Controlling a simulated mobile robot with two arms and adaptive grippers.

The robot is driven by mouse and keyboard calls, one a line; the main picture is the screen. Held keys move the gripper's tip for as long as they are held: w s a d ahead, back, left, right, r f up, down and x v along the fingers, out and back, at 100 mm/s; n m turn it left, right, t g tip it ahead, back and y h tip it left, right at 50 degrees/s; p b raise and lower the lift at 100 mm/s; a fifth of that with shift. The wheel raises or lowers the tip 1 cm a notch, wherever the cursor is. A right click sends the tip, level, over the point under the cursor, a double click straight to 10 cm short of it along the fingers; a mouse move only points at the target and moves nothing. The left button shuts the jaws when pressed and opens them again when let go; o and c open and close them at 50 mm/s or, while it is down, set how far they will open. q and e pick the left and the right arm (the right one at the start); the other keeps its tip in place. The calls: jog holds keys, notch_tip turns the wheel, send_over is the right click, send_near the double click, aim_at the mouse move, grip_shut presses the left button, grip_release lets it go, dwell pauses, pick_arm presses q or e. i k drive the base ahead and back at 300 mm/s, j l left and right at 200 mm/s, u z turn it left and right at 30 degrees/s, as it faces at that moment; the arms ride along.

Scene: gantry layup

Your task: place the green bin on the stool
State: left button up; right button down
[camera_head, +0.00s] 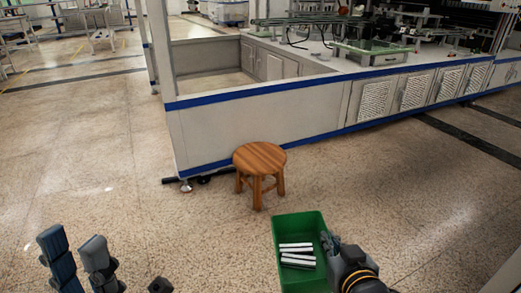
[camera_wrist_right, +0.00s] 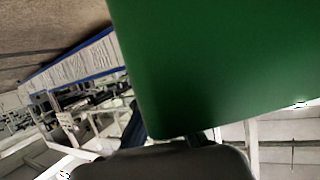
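The green bin (camera_head: 283,222) is in the lower middle of the head view, with several white and dark bars (camera_head: 297,255) inside it. My right gripper (camera_head: 329,243) is at the bin's right wall and appears shut on it. In the right wrist view the bin's green side (camera_wrist_right: 220,60) fills the upper right, close to the camera. The round wooden stool (camera_head: 260,157) stands upright on the floor beyond the bin, slightly left of it. Its seat is empty. My left gripper (camera_head: 75,255) is at the lower left, its two fingers apart with nothing between them.
A long white workbench (camera_head: 250,120) with blue edging stands right behind the stool. A dark foot bar (camera_head: 185,180) sticks out at its corner.

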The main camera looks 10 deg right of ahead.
aim_at(259, 155)
jog(key=i+l, duration=0.2)
jog(key=i, duration=0.25)
jog(key=i+l, duration=0.15)
jog(key=i, duration=0.35)
jog(key=i+l, duration=0.2)
jog(key=i, duration=0.25)
jog(key=i+l, duration=0.15)
jog(key=i, duration=0.35)
jog(key=i+l, duration=0.2)
jog(key=i, duration=0.25)
jog(key=j+u, duration=0.05)
